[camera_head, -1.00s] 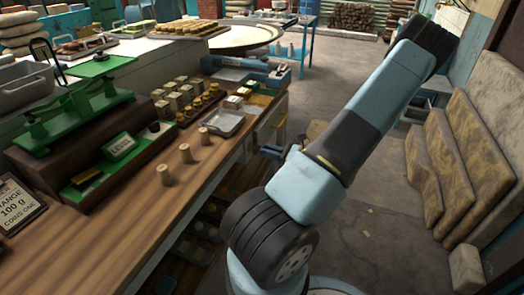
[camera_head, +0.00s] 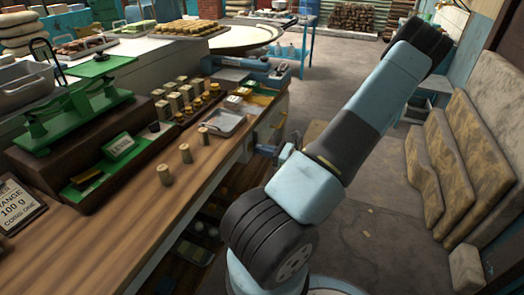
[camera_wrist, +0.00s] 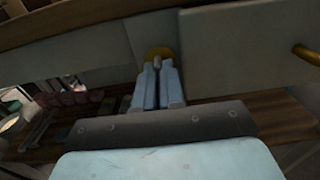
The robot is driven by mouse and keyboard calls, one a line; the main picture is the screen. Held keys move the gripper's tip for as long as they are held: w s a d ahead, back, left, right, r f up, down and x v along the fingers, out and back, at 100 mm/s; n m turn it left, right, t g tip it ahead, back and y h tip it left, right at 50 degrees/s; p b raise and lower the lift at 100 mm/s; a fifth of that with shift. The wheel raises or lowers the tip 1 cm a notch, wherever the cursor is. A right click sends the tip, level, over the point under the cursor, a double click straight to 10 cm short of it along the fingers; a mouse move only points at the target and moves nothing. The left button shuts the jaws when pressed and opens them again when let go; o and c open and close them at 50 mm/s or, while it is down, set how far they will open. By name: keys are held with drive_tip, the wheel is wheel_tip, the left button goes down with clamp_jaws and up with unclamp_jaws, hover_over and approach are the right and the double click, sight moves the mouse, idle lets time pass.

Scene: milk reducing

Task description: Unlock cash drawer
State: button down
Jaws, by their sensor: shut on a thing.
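In the wrist view my gripper (camera_wrist: 157,72) has its two fingers close together on a small grey piece, seemingly a key (camera_wrist: 157,62). The key's tip is at a round brass lock plate (camera_wrist: 160,51) on the pale drawer fronts under the counter. I cannot tell how deep it sits or how it is turned. A pale drawer front (camera_wrist: 235,55) with a brass handle (camera_wrist: 306,53) is to the right of the lock and looks closed. In the head view my gripper (camera_head: 266,150) is at the counter's right side, partly hidden by my arm.
The wooden counter (camera_head: 120,225) holds a green balance scale (camera_head: 75,115), several small cylinders and a metal tray (camera_head: 226,122). A card sign (camera_head: 18,208) stands at the left. Open floor (camera_head: 375,225) lies right of my arm, before stacked slabs (camera_head: 460,165).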

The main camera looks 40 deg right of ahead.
drive_tip(key=shift+a, duration=0.1)
drive_tip(key=shift+d+f+m, duration=0.1)
drive_tip(key=shift+d+m, duration=0.1)
drive_tip(key=shift+m, duration=4.25)
drive_tip(key=shift+d+f+m, duration=0.1)
drive_tip(key=shift+d+m, duration=0.05)
drive_tip(key=shift+m, duration=4.3)
drive_tip(key=c, duration=1.5)
unclamp_jaws()
drive_tip(key=shift+w, duration=0.1)
